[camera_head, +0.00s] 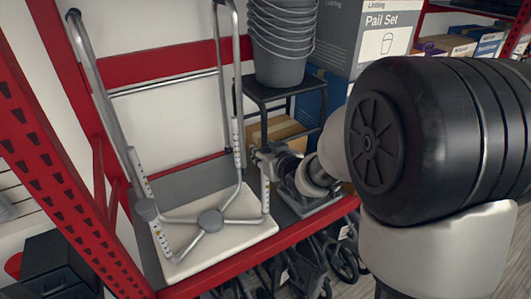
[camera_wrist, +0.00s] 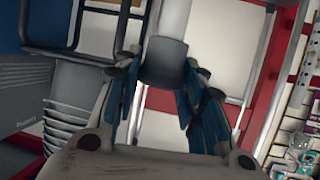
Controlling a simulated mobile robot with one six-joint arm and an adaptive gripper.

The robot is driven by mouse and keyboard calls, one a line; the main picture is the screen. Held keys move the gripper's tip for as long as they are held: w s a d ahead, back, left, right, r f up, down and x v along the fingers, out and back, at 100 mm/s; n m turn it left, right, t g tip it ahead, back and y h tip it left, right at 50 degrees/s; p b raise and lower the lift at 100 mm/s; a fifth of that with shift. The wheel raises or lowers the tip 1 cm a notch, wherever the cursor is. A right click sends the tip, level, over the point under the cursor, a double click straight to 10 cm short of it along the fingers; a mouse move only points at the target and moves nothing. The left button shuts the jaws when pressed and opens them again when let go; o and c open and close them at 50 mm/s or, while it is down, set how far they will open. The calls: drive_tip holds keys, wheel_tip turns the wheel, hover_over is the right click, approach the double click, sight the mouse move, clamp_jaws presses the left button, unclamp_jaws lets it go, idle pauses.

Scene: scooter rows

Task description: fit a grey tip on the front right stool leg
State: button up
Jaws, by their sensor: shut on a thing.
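The stool lies upside down on a shelf, its cream seat (camera_head: 180,260) at the bottom and its perforated legs pointing up. A round grey hub (camera_head: 210,220) joins the braces over the seat. The front right leg (camera_head: 265,192) stands below my gripper (camera_head: 262,153). In the wrist view my gripper (camera_wrist: 165,85) is shut on a dark grey tip (camera_wrist: 165,62), held between blue-padded fingers. The head view does not show clearly whether this tip touches the leg.
Bent metal tubes (camera_head: 105,100) rise behind the seat. Stacked grey pails (camera_head: 280,45) stand on a black step stool (camera_head: 275,95) at the back, beside a "Pail Set" box (camera_head: 365,35). A red rack post (camera_head: 45,150) is at left. Dark items hang below the shelf edge.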

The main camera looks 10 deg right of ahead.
drive_tip(key=shift+f+b, duration=0.3)
drive_tip(key=shift+b, duration=0.05)
drive_tip(key=o, duration=1)
drive_tip(key=shift+c, duration=0.2)
